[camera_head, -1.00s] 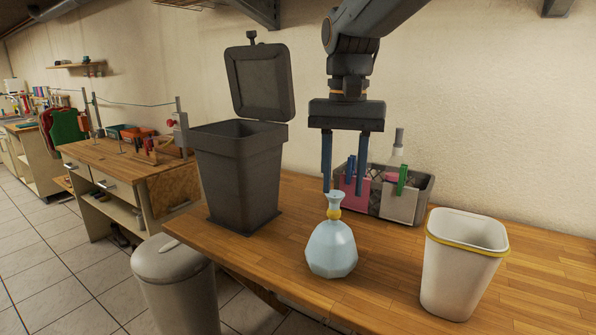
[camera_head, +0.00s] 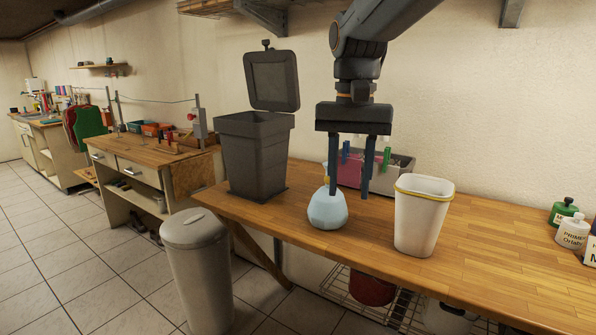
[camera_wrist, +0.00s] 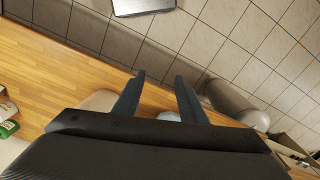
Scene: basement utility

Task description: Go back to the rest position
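My gripper (camera_head: 349,178) hangs fingers-down over the wooden workbench in the head view, its two blue-grey fingers apart with nothing held between them. It also shows in the wrist view (camera_wrist: 158,88), fingers spread. I cannot tell whether finger and bottle touch.
A dark bin with its lid raised (camera_head: 253,158) stands left on the bench (camera_head: 480,250). A white bin with a yellow rim (camera_head: 420,222) is close right of the gripper. A grey-pink caddy (camera_head: 402,162) stands behind. A floor bin (camera_head: 197,265) is front left. Bottles (camera_head: 572,231) stand far right.

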